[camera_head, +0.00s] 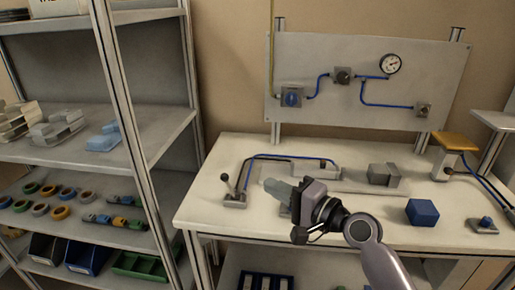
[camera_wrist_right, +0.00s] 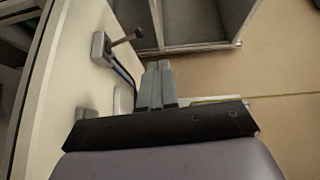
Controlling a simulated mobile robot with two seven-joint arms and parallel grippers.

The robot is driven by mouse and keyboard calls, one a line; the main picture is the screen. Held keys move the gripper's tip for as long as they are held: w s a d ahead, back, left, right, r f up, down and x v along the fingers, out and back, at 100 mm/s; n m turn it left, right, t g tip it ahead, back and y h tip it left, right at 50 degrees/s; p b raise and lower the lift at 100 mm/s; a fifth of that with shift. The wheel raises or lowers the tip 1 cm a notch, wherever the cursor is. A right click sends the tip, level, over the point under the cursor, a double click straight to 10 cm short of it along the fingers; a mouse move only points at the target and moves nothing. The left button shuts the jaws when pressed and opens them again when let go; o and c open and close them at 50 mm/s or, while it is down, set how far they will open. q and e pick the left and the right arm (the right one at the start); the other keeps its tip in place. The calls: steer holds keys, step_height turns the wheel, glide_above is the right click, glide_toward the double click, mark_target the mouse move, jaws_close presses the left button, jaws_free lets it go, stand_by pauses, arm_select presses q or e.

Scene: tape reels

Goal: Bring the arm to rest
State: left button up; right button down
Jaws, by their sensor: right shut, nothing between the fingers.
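My right gripper (camera_head: 270,186) is over the left part of the workbench (camera_head: 345,178) in the head view, its fingers pointing left. It is shut and empty. Its two grey fingers (camera_wrist_right: 158,84) lie together in the right wrist view. A lever on a grey base (camera_head: 235,199) stands just left of the fingertips, apart from them. The lever also shows in the right wrist view (camera_wrist_right: 102,46). My left gripper is not in view.
A shelf unit (camera_head: 128,95) with tape reels (camera_head: 60,213) and bins (camera_head: 140,265) stands left of the bench. A blue cube (camera_head: 422,212), a grey block (camera_head: 383,174) and a yellow-topped stand (camera_head: 454,141) are on the bench. A gauge panel (camera_head: 330,60) stands behind.

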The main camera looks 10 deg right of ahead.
steer(key=s+d+f+n+g+h, duration=0.3)
steer(key=s+f+n+h, duration=0.1)
steer(key=s+f, duration=0.55)
steer(key=s+d+f+n+g+h, duration=0.25)
steer(key=s+f+n+g, duration=0.2)
steer(key=s+f, duration=0.5)
steer(key=s+d+n+g+h, duration=0.25)
steer(key=s+d+h, duration=0.35)
steer(key=s, duration=0.7)
steer(key=w+a+f+t+y, duration=0.2)
steer(key=w+f+t, duration=0.4)
steer(key=f, duration=0.3)
steer(key=shift+w+a+n+t+y, duration=0.15)
steer(key=shift+w+n+t+y, duration=0.15)
steer(key=shift+t+y, duration=0.3)
